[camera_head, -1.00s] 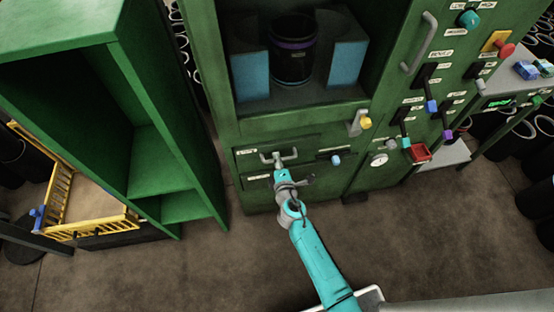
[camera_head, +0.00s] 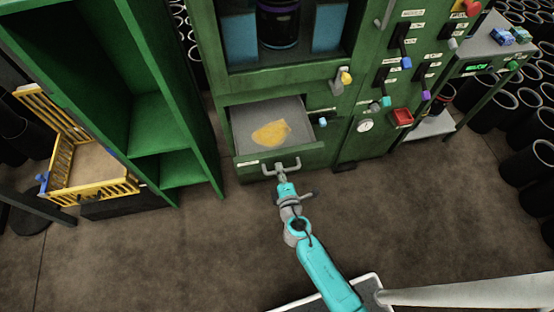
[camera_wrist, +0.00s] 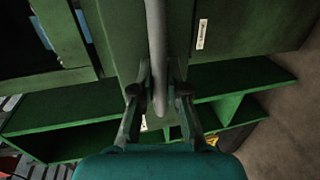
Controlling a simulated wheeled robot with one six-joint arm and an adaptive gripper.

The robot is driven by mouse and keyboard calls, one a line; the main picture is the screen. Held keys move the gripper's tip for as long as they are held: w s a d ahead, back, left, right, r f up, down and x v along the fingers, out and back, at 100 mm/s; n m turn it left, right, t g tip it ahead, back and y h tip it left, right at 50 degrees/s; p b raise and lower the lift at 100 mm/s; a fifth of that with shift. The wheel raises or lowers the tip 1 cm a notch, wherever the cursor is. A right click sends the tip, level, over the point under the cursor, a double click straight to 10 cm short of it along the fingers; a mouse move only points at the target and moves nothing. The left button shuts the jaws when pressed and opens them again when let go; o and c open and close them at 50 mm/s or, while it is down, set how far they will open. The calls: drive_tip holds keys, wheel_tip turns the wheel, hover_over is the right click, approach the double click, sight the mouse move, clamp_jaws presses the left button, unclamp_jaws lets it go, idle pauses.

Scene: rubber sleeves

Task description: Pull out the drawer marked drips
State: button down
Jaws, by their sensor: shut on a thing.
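The drawer (camera_head: 240,128) is pulled out from the lower front of the green machine. Its grey inside shows a yellow-orange patch on the floor of the tray. Its green front has a white label, too small to read in the head view; a label (camera_wrist: 202,34) also shows in the wrist view. The grey bar handle (camera_head: 282,167) is on the drawer front. My gripper (camera_head: 282,177) is shut on this handle. In the wrist view the handle (camera_wrist: 156,50) runs between the two fingers.
An open green shelf unit (camera_head: 168,140) stands left of the drawer. A yellow-railed crate (camera_head: 98,190) is further left. Brown floor (camera_head: 220,235) in front of the drawer is clear.

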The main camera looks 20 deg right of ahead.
drive_tip(key=f+v, duration=0.1)
drive_tip(key=v, duration=0.5)
drive_tip(key=shift+s+f, duration=0.15)
drive_tip(key=shift+s, duration=0.1)
drive_tip(key=c, duration=1.2)
unclamp_jaws()
drive_tip(key=v, duration=1.2)
